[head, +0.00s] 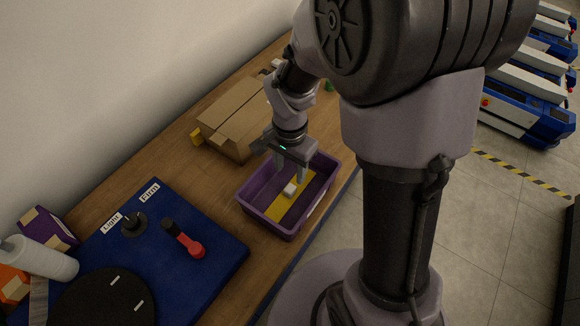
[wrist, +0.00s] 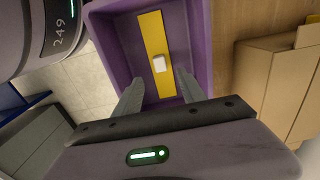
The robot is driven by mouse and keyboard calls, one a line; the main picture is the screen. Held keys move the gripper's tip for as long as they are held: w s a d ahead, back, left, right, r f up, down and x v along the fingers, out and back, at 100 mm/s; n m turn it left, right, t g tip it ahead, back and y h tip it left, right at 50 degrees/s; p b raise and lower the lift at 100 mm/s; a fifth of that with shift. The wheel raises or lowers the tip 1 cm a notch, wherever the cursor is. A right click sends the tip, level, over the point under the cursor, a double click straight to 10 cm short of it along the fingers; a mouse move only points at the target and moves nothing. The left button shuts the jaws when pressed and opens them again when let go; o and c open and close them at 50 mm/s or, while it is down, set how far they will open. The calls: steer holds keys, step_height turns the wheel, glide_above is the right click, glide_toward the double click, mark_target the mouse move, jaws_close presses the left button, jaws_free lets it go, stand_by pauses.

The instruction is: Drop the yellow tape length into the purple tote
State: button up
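The purple tote (head: 252,206) stands on the wooden bench near its right edge; its wall also shows in the wrist view (wrist: 199,40). The yellow tape length (head: 279,207) lies flat along the tote's floor, and it shows in the wrist view too (wrist: 153,35). A small white block (head: 290,189) is on the tape, around its middle; it also shows in the wrist view (wrist: 159,63). My gripper (head: 291,174) points down over the tote. Its two fingers are apart with nothing held between them, seen also in the wrist view (wrist: 160,78).
A cardboard box (head: 225,124) stands behind the tote, with a small yellow item (head: 196,137) beside it. A blue board (head: 205,252) with a red-and-black lever (head: 186,241) lies to the left. Blue-and-white carts (head: 525,100) stand on the floor at the far right.

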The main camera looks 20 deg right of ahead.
steer(key=shift+r, duration=0.1)
step_height(320, 180, up, 17)
steer(key=p, duration=0.6)
steer(key=shift+r, duration=0.15)
steer(key=s+a+n+t+y+b, duration=0.1)
steer(key=s+a+n+t+b, duration=0.1)
steer(key=s, duration=0.4)
steer(key=s+a+f+n+t+y+b, duration=0.1)
steer(key=s+a+n+t+b, duration=0.1)
steer(key=s+b, duration=0.5)
steer(key=shift+f+n+t+b, duration=0.15)
steer(key=shift+n+t+b, duration=0.15)
steer(key=shift+n+t, duration=0.75)
steer(key=shift+w, duration=0.1)
